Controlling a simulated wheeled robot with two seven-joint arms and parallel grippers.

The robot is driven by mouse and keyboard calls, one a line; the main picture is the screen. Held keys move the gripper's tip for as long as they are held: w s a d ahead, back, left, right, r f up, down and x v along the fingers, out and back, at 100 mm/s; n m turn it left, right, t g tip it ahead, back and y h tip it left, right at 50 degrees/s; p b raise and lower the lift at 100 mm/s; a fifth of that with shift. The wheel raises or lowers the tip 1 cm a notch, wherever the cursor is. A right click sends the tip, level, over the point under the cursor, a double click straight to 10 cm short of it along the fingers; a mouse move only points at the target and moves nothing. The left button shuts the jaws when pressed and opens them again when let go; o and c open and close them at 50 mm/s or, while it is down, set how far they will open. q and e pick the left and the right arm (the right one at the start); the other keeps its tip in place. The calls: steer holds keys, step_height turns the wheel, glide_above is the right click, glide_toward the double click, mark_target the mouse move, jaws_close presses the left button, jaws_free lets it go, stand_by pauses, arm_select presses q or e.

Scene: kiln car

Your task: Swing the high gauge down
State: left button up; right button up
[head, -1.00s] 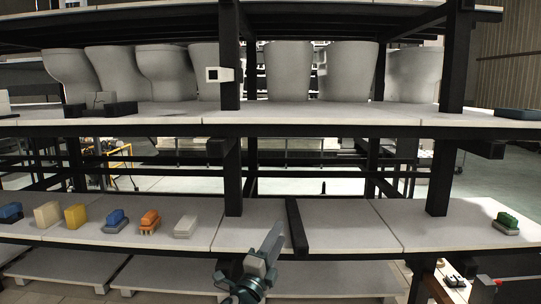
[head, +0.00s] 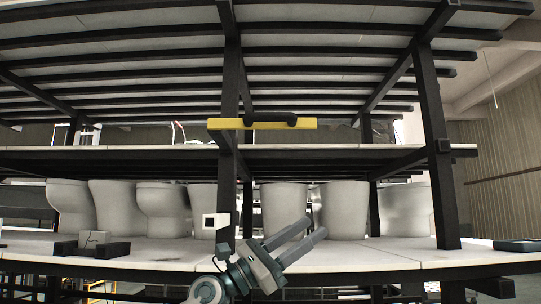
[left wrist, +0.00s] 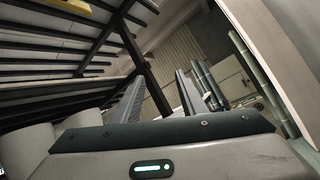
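My left gripper (head: 318,226) is below the bar, in front of the shelf with the white ware. Its two fingers are apart with nothing between them. My right gripper is not in view.
White ceramic pieces (head: 163,207) stand along the shelf behind. Dark posts (head: 437,150) and overhead beams frame the space. The air between gripper and bar looks clear.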

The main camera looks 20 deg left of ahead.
arm_select(q)
steer(key=s+a+r+m+t+y, duration=0.1)
steer(key=s+a+r+m+y, duration=0.2)
steer(key=a+r, duration=0.3)
steer(key=s+a+r+m+t+y, duration=0.1)
steer(key=s+a+r+m+y, duration=0.2)
steer(key=r, duration=0.8)
steer(key=s+a+r+m+t+y, duration=0.2)
steer(key=s+a+r+y, duration=0.3)
steer(key=a+r, duration=0.3)
steer(key=shift+s+a+r+m, duration=0.3)
steer(key=shift+r+m, duration=0.1)
steer(key=shift+r, duration=0.4)
steer(key=shift+w, duration=0.1)
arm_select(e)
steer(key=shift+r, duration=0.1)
